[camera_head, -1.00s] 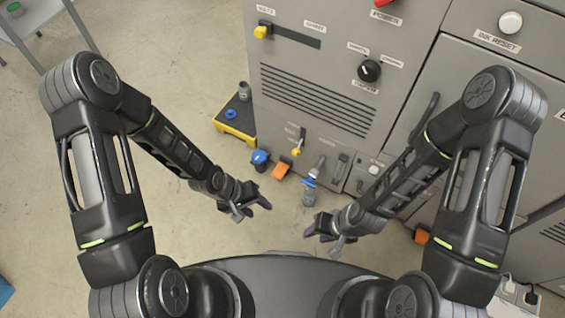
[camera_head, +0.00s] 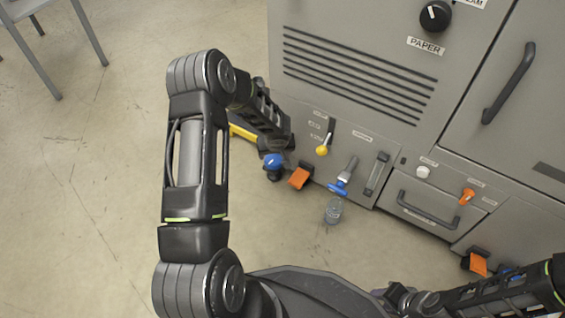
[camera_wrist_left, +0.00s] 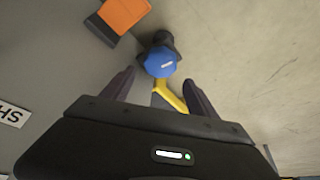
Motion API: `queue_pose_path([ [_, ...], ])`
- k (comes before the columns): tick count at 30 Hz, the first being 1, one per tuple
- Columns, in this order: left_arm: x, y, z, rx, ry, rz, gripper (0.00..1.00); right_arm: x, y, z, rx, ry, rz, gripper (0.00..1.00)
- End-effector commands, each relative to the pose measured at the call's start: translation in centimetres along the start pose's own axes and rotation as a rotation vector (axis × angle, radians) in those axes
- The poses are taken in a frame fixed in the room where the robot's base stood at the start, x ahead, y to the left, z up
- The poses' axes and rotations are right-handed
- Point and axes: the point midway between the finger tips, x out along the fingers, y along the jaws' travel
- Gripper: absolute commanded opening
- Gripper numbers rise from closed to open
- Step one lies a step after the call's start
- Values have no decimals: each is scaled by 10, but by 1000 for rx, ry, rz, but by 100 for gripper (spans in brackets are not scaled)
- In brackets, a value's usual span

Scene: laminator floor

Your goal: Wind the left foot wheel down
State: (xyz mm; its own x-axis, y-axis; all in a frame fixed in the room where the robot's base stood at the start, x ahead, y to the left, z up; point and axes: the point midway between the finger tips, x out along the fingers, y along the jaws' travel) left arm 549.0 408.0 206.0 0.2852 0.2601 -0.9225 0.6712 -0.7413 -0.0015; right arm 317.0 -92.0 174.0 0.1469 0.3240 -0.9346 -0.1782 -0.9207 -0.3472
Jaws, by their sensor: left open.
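The left foot wheel is a blue knob (camera_head: 273,160) on a dark base, low at the machine's left front corner. In the left wrist view the blue knob (camera_wrist_left: 160,62) lies just beyond and between my fingertips, with no contact visible. My left gripper (camera_wrist_left: 159,80) is open and empty.
An orange pedal (camera_head: 300,177) sits right beside the wheel. A yellow tray (camera_head: 242,131) is partly hidden behind my left arm. A clear bottle (camera_head: 334,210) stands under a blue-handled valve (camera_head: 340,186). Another orange pedal (camera_head: 478,264) is further right.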

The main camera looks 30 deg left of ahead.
Motion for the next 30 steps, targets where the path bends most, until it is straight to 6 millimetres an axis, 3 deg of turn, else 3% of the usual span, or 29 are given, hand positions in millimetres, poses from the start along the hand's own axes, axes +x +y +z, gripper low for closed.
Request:
queue_pose_path([
  [8, 5, 1, 2, 2, -3, 1, 68, 1, 0, 0, 0, -1, 0, 36],
  [21, 67, 1, 4, 1, -5, 2, 68, 18, 7, -1, 2, 1, -4, 36],
  [30, 78, 1, 2, 2, -3, 3, 68, 20, 8, -2, 2, 1, -5, 36],
])
